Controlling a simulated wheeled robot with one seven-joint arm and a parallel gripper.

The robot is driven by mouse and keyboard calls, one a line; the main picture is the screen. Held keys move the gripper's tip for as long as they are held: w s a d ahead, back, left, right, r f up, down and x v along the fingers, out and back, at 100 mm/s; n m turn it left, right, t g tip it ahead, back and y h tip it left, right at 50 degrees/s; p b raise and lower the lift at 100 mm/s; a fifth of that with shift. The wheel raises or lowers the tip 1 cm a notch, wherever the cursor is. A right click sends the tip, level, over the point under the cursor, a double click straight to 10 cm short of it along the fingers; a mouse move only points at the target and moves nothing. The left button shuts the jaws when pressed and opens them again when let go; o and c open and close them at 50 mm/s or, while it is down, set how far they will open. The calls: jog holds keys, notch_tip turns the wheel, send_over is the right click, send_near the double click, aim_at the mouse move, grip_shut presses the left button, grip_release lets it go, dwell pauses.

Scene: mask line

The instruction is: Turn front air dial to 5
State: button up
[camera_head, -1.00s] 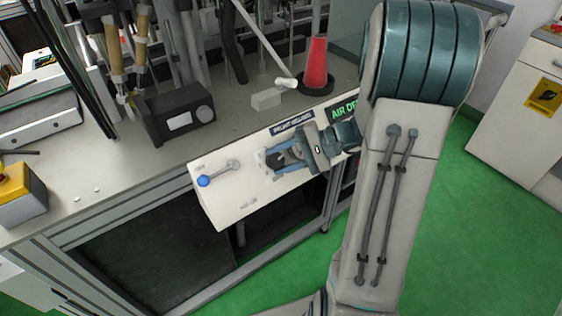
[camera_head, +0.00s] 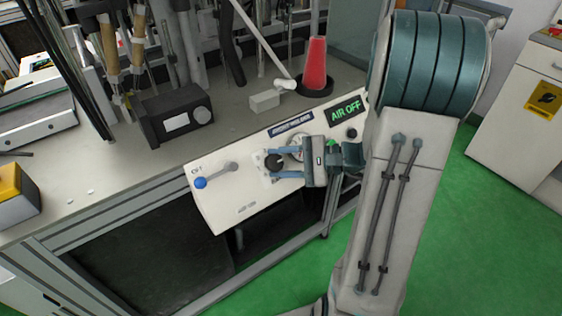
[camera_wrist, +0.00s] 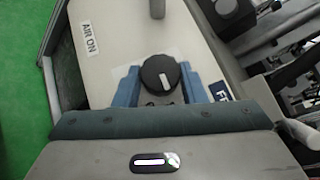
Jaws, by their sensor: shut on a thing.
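The front air dial is a round black knob (camera_head: 273,162) on the sloped white panel (camera_head: 225,205). In the wrist view the dial (camera_wrist: 158,74) shows a short white mark on its face. My gripper (camera_head: 282,164) has its two blue fingers on either side of the dial and is shut on it. In the wrist view one finger of my gripper (camera_wrist: 161,84) is left of the dial and one is right. The fingers partly hide the panel around the dial, so I cannot read a scale or number there.
A red cone (camera_head: 315,65) and black box (camera_head: 176,118) stand on the bench behind.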

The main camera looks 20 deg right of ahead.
jog(key=shift+r, duration=0.1)
jog(key=o, duration=1)
jog(key=p+v, duration=0.1)
jog(key=v, duration=1.2)
jog(key=shift+s+d, duration=0.15)
jog(key=shift+d, duration=0.25)
